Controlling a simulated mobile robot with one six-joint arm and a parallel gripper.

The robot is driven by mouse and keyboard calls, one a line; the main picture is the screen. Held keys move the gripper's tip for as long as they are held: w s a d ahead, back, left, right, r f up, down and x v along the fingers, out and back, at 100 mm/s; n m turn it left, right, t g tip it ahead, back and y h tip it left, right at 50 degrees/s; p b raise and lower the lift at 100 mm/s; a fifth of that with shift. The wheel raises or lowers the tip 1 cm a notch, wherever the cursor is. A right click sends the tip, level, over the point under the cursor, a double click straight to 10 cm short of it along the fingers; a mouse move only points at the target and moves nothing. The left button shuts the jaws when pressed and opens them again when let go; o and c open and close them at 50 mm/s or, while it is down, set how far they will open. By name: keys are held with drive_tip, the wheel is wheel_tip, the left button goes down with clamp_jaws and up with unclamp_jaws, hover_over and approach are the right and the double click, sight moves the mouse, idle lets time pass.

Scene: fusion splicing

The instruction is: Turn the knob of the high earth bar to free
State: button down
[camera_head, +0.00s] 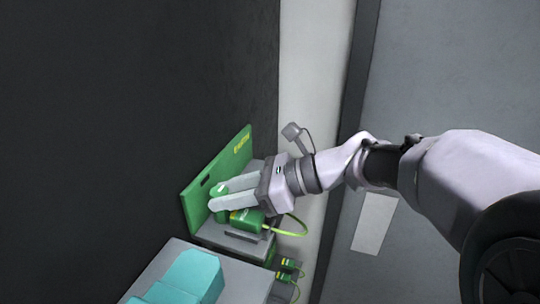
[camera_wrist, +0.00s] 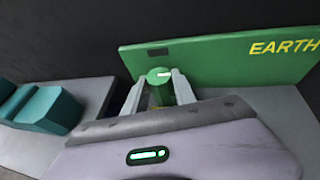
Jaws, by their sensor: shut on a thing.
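The high earth bar shows as a green upright panel (camera_head: 222,172) with yellow lettering; in the wrist view the panel (camera_wrist: 225,60) reads "EARTH". A green round knob (camera_wrist: 160,82) with a white mark on its top stands in front of the panel. My gripper (camera_head: 215,198) reaches in from the right and is shut on the knob, with one finger on each side of it; the fingers also show in the wrist view (camera_wrist: 157,90). The knob's lower part is hidden by the gripper body. A green block (camera_head: 246,219) with a green-yellow cable sits just below the fingers.
A grey box (camera_head: 245,284) stands in front, with teal blocks (camera_head: 190,277) on it. Small green plugs (camera_head: 288,264) with cables hang at its right. A dark wall (camera_head: 120,100) stands behind. Free room lies above the panel.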

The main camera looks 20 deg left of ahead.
drive_tip(key=shift+r, duration=0.1)
drive_tip(key=c, duration=1)
unclamp_jaws()
drive_tip(key=b+v, duration=0.2)
drive_tip(key=v, duration=1.5)
drive_tip(key=shift+d, duration=0.2)
